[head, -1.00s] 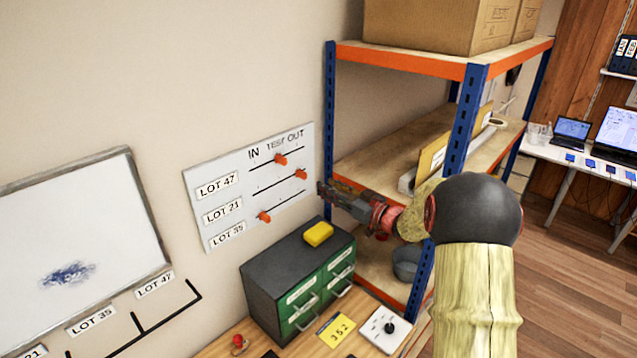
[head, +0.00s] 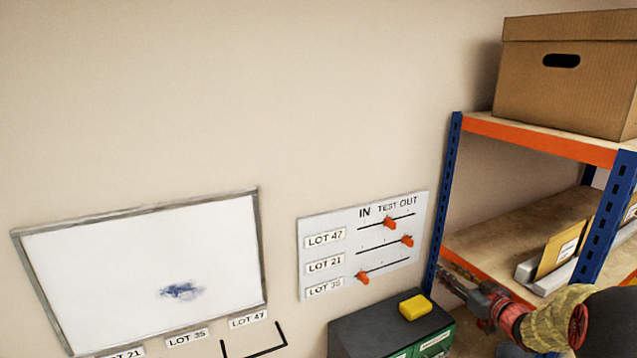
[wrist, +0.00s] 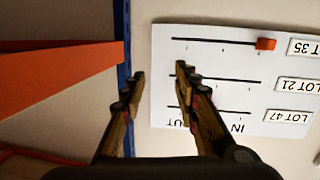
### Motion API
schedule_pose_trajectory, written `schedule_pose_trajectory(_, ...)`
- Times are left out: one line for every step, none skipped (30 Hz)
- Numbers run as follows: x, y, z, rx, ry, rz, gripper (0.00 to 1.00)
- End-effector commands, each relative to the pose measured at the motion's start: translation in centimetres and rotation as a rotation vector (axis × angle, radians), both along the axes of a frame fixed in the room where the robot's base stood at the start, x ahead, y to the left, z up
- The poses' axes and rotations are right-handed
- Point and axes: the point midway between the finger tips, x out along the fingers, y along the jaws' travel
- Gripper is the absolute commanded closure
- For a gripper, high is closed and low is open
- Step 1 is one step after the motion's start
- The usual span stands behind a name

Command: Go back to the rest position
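My gripper (head: 448,280) is in front of the blue shelf post, right of and below the slider board (head: 312,238) in the head view. In the wrist view my gripper (wrist: 161,82) shows two fingers spread apart with nothing between them. The board (wrist: 225,65) appears upside down there, partly behind one finger. On the board, the LOT 47 slider (head: 389,223) is near TEST, the LOT 21 slider (head: 407,241) is toward OUT, and the LOT 35 slider (head: 362,278) is at the IN end.
The shelf unit (head: 540,140) stands close on the right, with a cardboard box (head: 565,95) on top. A dark cabinet (head: 375,328) with a yellow block (head: 414,307) is below the board. A whiteboard (head: 140,270) hangs left. The wall above is clear.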

Motion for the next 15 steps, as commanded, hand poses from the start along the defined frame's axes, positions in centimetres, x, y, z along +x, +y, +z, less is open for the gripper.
schedule_pose_trajectory(-0.1, -1.5, -2.0, -0.025, 0.055, -0.061, 0.7)
schedule_pose_trajectory(-0.4, -2.4, -3.2, -0.04, 0.091, -0.101, 0.7)
schedule_pose_trajectory(-0.8, -3.8, -4.8, -0.059, 0.143, -0.157, 0.7)
schedule_pose_trajectory(-1.3, -4.8, -5.9, -0.072, 0.182, -0.196, 0.7)
schedule_pose_trajectory(-1.8, -5.7, -6.8, -0.086, 0.219, -0.237, 0.7)
schedule_pose_trajectory(-2.7, -6.9, -7.7, -0.103, 0.269, -0.288, 0.7)
schedule_pose_trajectory(-3.5, -7.7, -8.3, -0.115, 0.307, -0.325, 0.7)
schedule_pose_trajectory(-4.3, -8.3, -8.9, -0.125, 0.344, -0.36, 0.7)
schedule_pose_trajectory(-5.5, -9.0, -9.6, -0.14, 0.393, -0.404, 0.7)
schedule_pose_trajectory(-6.4, -9.4, -10.1, -0.148, 0.431, -0.435, 0.7)
schedule_pose_trajectory(-7.3, -9.6, -10.5, -0.155, 0.467, -0.463, 0.7)
schedule_pose_trajectory(-8.7, -9.8, -11.0, -0.165, 0.517, -0.499, 0.7)
schedule_pose_trajectory(-9.7, -9.8, -11.3, -0.169, 0.553, -0.524, 0.7)
schedule_pose_trajectory(-10.9, -9.8, -11.7, -0.175, 0.592, -0.547, 0.7)
schedule_pose_trajectory(-12.3, -9.5, -12.0, -0.178, 0.64, -0.575, 0.7)
